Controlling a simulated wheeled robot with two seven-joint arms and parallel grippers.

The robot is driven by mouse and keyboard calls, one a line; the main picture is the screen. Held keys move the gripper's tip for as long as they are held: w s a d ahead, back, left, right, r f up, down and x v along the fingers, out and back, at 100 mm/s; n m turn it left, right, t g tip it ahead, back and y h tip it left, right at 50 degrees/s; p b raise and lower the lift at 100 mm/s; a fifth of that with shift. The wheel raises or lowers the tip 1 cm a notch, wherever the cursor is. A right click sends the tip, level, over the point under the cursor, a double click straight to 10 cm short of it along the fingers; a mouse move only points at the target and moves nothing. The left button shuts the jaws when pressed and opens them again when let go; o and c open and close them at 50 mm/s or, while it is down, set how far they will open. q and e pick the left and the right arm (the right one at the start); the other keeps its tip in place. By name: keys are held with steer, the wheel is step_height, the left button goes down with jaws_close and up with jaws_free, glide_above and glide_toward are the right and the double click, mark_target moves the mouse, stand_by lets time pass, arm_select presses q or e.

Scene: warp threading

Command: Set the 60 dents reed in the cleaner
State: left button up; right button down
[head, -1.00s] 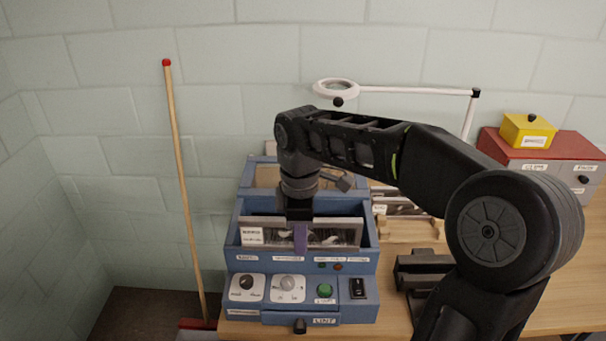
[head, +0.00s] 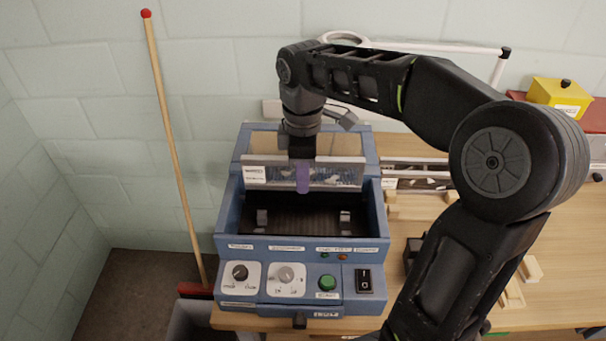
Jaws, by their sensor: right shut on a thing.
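The cleaner (head: 228,222) is a blue open-topped box at the middle of the head view, with labels, knobs, a green button and a black switch on its front panel. Its dark inside shows two small grey supports. My right gripper (head: 303,182) points down over it and is shut on a reed (head: 342,174), a long grey framed strip with a white label at its left end. The reed lies left to right across the back part of the cleaner's opening. The label is too small to read. I cannot tell whether the reed touches the cleaner. My left gripper is not in view.
More reeds (head: 425,181) lie on wooden holders on the table, right of the cleaner. A yellow box (head: 558,93) sits on a red-topped cabinet at the far right. A magnifier arm (head: 430,47) extends behind. A red-tipped wooden pole (head: 170,130) stands at the left.

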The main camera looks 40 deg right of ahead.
steer(key=b, duration=0.4)
glide_above(303, 232)
steer(key=shift+f, duration=2.2)
step_height(303, 232, down, 8)
steer(key=b, duration=0.5)
steer(key=shift+r, duration=0.1)
steer(key=shift+w+f+b, duration=0.1)
steer(key=shift+f+b, duration=0.65)
steer(key=shift+f, duration=0.25)
steer(key=shift+f+b, duration=0.3)
steer(key=shift+f, duration=0.2)
steer(key=c, duration=1.3)
jaws_free()
steer(key=shift+r, duration=3.95)
